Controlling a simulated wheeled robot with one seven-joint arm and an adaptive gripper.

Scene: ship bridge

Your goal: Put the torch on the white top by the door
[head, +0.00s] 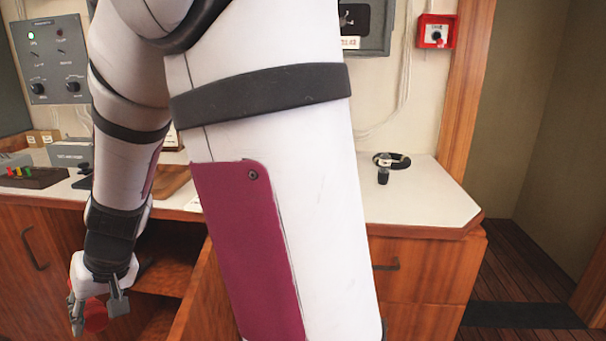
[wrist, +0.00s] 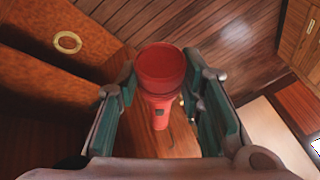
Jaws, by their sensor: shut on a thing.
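A red torch (wrist: 161,75) is held between the two fingers of my gripper (wrist: 160,105) in the wrist view, its round head toward the far end. In the head view my gripper (head: 97,308) is at the lower left, pointing down in front of an open cabinet, with part of the red torch (head: 96,316) showing between its fingers. The white top (head: 425,195) by the doorway is at the right, beyond my arm. My arm hides its left part.
A black ring-shaped object and small dark item (head: 388,164) lie on the white top, toward its back. A red call box (head: 436,31) is on the wall above. The top's front right area is clear. An open shelf compartment (head: 170,268) is beside my gripper.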

